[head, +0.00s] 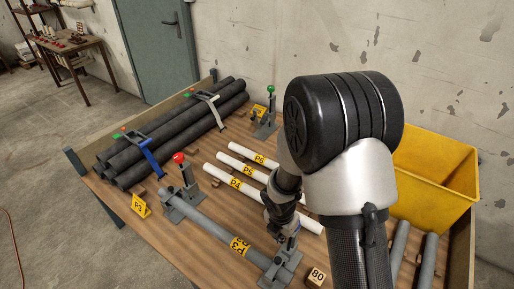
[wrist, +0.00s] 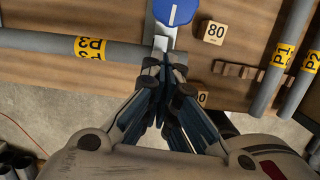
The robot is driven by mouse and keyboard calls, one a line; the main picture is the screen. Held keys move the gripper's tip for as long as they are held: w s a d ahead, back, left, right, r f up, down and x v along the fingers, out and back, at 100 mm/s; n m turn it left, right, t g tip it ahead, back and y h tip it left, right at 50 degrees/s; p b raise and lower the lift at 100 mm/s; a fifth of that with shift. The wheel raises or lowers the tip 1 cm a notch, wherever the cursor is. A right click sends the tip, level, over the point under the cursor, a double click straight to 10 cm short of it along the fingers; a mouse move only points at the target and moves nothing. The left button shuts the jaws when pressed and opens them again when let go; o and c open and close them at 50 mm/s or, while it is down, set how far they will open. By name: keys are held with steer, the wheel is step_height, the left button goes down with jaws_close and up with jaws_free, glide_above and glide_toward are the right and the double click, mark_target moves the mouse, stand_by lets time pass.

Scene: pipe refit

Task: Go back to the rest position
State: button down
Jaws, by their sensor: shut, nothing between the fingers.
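My gripper (wrist: 165,68) is shut and empty in the wrist view, its fingertips together just beside the end of the grey pipe P3 (wrist: 40,43). A clamp with a blue knob (wrist: 173,11) is directly beyond the fingertips; I cannot tell whether they touch it. In the head view my gripper (head: 287,228) hangs low over the clamp at the near right end of pipe P3 (head: 209,223), partly hiding that clamp. The pipe's far left end lies in a clamp with a red knob (head: 179,158).
White pipes (head: 229,178) lie mid-table, partly behind my arm. Black pipes (head: 165,135) lie strapped at the back left. A yellow bin (head: 440,180) and grey pipes P1 (wrist: 283,55) and P2 (wrist: 310,62) are at the right. A block marked 80 (head: 316,277) is near the front edge.

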steer(key=s+d+r+m+t, duration=0.1)
steer(key=s+d+r+m, duration=0.15)
steer(key=r+m, duration=0.65)
steer(key=s+d+r+m+t, duration=0.1)
steer(key=s+d+r+m, duration=0.15)
steer(key=r+m, duration=0.65)
steer(key=s+a+r+m+t+y, duration=0.1)
steer(key=s+r+m, duration=0.8)
steer(key=s+r, duration=0.3)
steer(key=shift+s+m, duration=0.3)
steer(key=shift+s, duration=0.95)
